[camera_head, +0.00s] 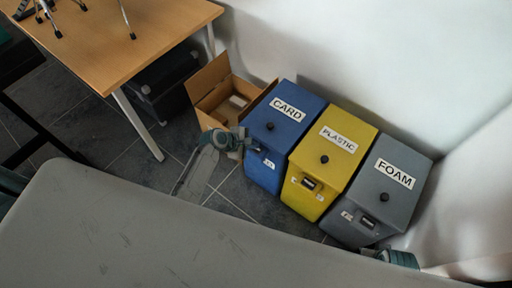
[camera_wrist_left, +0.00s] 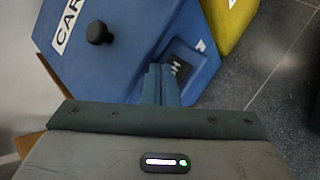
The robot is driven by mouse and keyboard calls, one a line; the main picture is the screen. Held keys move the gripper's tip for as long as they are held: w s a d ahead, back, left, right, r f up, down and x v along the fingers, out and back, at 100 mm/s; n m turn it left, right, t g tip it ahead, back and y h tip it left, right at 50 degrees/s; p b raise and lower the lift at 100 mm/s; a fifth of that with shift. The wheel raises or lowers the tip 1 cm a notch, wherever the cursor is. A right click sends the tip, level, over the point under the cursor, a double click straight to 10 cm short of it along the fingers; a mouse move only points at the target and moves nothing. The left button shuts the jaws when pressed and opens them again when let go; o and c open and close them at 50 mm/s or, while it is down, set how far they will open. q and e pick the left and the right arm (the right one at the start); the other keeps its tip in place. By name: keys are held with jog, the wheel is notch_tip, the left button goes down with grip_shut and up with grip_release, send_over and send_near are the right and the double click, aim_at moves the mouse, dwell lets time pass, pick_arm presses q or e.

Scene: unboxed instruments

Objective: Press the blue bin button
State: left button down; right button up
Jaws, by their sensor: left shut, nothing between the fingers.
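The blue bin (camera_head: 285,118) has a lid marked CARD with a black knob, and it stands at the left end of a row of three. My left gripper (camera_head: 247,143) is at the bin's upper front, and its fingers are shut and empty. In the left wrist view, the shut fingers (camera_wrist_left: 161,84) point at the front of the blue bin (camera_wrist_left: 110,62). Beside their tips is a dark panel (camera_wrist_left: 181,64) with partly hidden light lettering. Whether the fingers touch it I cannot tell. In the head view my gripper hides that panel. My right gripper's fingers do not show.
A yellow PLASTIC bin (camera_head: 345,155) and a grey FOAM bin (camera_head: 402,175) stand close to the right. An open cardboard box (camera_head: 212,78) is behind the blue bin, left. A wooden table (camera_head: 110,50) is at upper left. Tiled floor (camera_head: 225,200) is clear in front.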

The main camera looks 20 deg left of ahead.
pick_arm(q)
jog(key=shift+f, duration=0.4)
dwell(0.6)
dwell(0.3)
jog(key=shift+r+p, duration=0.8)
jog(key=shift+p, duration=0.2)
notch_tip(320, 180, up, 5)
jog(key=p, duration=0.6)
jog(key=shift+s+f, duration=0.1)
dwell(0.4)
